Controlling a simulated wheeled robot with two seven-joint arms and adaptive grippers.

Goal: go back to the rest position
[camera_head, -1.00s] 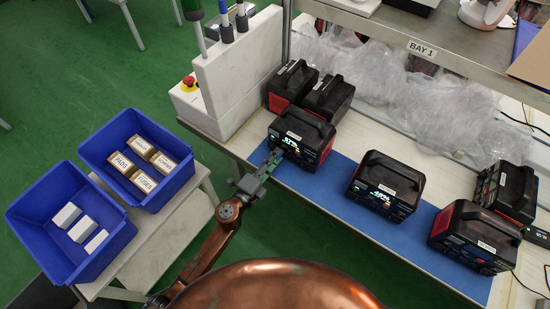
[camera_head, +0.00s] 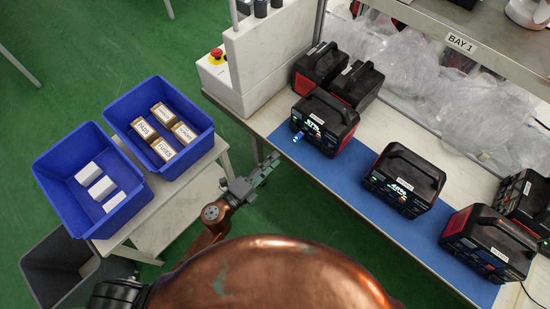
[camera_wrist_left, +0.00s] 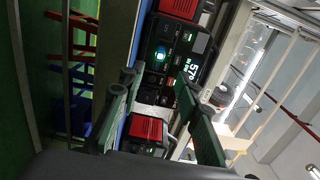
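My left gripper (camera_head: 268,166) is over the gap between the bench and the bin stand, apart from the power stations and holding nothing. In the left wrist view its two green-grey fingers (camera_wrist_left: 155,84) are spread with nothing between them. A black power station (camera_head: 325,122) with a lit display stands in front of it on the blue mat; its lit panel also shows in the left wrist view (camera_wrist_left: 172,58). My right gripper is not in view.
More power stations stand on the blue mat (camera_head: 358,198) and bench, one with a lit display (camera_head: 404,180). Two blue bins (camera_head: 75,145) (camera_head: 195,100) with boxes stand at left. A white housing (camera_head: 262,62) with a red button stands behind. Green floor shows between.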

